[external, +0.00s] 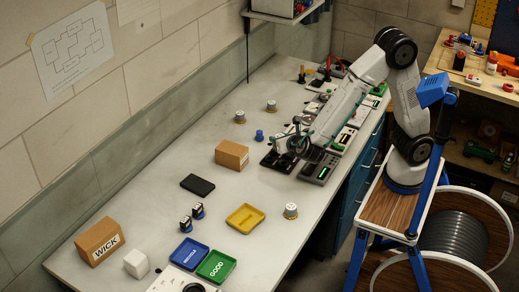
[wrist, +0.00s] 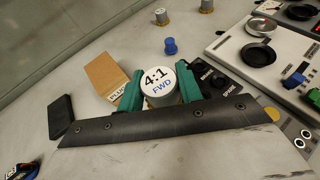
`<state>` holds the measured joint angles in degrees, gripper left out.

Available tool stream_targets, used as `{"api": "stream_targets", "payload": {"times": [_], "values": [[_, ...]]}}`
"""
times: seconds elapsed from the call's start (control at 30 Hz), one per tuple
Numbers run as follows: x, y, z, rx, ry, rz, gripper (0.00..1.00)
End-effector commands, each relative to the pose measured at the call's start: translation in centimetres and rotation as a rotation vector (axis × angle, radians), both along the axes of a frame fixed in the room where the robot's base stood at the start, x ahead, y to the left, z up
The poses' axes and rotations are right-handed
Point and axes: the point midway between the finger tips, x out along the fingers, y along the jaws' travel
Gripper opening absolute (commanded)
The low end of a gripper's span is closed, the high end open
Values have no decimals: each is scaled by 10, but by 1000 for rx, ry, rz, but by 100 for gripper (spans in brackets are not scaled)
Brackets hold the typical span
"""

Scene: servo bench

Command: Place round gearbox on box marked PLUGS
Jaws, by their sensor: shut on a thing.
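My gripper (wrist: 157,88) is shut on a round gearbox (wrist: 158,76), whose pale top reads "4:1 FWD", with one green finger on each side. In the external view my gripper (external: 291,146) is over the black pad by the instruments; the held gearbox is hard to make out there. The PLUGS box (external: 231,154) is a brown cardboard box just left of my gripper on the bench. In the wrist view the box (wrist: 106,73) is beyond and left of the left finger, apart from the gearbox; its label is partly covered by that finger.
Other round gearboxes stand at the back (external: 240,117) and front right (external: 290,210). A blue knob (external: 259,135) stands behind the PLUGS box. A black block (external: 197,185), a yellow tray (external: 245,218) and the WICK box (external: 99,241) are nearer. Instruments (external: 319,168) line the right edge.

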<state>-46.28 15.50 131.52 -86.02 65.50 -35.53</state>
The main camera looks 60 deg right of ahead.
Motion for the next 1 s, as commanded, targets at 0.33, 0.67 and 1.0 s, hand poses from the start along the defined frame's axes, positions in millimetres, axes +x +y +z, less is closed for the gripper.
{"api": "stream_targets", "payload": {"times": [0.33,0.67,1.0], "values": [[56,24,10,-1,0,105,11],[141,47,1,-1,1,105,11],[175,56,-5,-1,2,107,11]]}}
